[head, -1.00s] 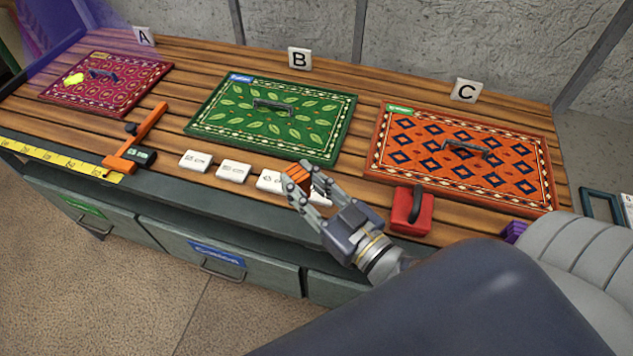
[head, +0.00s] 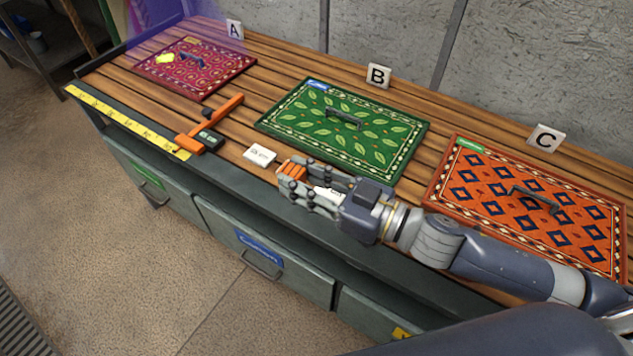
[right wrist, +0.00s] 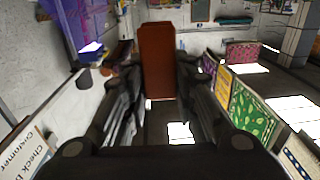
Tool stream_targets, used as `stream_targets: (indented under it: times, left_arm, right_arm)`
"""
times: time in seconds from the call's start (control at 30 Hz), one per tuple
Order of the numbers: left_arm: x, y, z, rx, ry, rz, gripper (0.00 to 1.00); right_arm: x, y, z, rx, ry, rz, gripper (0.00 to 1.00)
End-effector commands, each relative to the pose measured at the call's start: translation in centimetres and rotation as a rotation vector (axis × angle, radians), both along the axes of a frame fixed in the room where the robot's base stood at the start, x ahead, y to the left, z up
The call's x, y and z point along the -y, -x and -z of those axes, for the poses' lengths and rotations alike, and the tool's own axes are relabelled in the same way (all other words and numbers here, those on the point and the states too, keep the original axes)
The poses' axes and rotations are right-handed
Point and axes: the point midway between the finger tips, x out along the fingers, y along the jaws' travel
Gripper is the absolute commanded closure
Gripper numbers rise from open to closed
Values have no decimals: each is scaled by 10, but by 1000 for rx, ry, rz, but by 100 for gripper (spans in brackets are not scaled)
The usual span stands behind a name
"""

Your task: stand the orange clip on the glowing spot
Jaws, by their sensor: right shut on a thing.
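My right gripper (head: 296,189) is shut on the orange clip (head: 292,169), a small block-like piece held between its fingertips. In the right wrist view the clip (right wrist: 157,60) stands out between the fingers as an upright red-brown block. The gripper appears over the bench's front edge, in front of the green rug. A bright yellow patch (head: 165,58), apparently the glowing spot, lies on the maroon rug (head: 222,70) at the far left. It is well away from the clip. My left gripper is not in view.
The green rug (head: 395,160) and orange rug (head: 470,200) lie flat with raised handles. Bare wood shows between the rugs.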

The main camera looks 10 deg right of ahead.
Motion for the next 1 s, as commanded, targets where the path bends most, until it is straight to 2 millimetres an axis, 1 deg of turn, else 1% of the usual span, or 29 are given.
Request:
stream_targets:
  times: [0.03, 0.5, 0.8, 1.0]
  left_arm:
    - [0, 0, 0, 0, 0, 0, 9]
    - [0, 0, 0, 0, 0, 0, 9]
    - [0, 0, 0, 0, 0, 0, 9]
    - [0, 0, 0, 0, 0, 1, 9]
  right_arm:
    - [-2, -4, -2, 5, 6, -20, 89]
    - [-31, -15, -10, 3, 0, -200, 89]
    - [-37, -18, -11, 1, 2, -247, 89]
    - [-31, -18, -11, 3, 6, -314, 89]
